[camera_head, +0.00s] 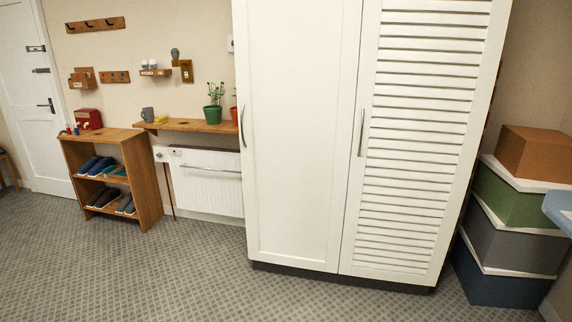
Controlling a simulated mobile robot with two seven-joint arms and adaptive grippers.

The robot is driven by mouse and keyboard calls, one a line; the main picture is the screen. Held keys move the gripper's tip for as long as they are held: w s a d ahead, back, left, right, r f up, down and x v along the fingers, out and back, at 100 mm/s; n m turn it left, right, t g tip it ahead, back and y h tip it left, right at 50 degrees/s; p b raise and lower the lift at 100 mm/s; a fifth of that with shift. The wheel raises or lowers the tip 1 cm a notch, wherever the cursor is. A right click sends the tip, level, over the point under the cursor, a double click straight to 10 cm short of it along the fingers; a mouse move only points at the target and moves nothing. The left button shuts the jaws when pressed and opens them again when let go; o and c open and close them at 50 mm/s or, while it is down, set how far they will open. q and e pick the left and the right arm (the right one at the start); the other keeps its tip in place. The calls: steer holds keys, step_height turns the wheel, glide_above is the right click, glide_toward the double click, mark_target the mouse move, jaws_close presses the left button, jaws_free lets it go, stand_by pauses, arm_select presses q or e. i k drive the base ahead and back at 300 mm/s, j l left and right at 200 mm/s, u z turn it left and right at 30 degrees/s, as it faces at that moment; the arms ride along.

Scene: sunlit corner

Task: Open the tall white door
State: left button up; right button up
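A tall white cabinet stands in the middle of the view with two doors, both closed. Its left door (300,130) has a plain framed panel and a thin vertical metal handle (242,122) by its left edge. Its right door (420,150) is louvred, with a similar handle (361,132) by its left edge. A white room door (25,100) with a dark lever handle (46,105) is at the far left and looks closed. Neither of my grippers is in view.
A wooden shoe rack (140,180), a white radiator (208,185) and a wall shelf (195,126) with potted plants stand left of the cabinet. Stacked boxes (505,262) stand close on its right. The patterned floor (180,275) in front is clear. A blue-edged surface (560,210) cuts in at right.

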mark_target(296, 62)
steer(key=i+u, duration=0.3)
steer(key=i, duration=1.15)
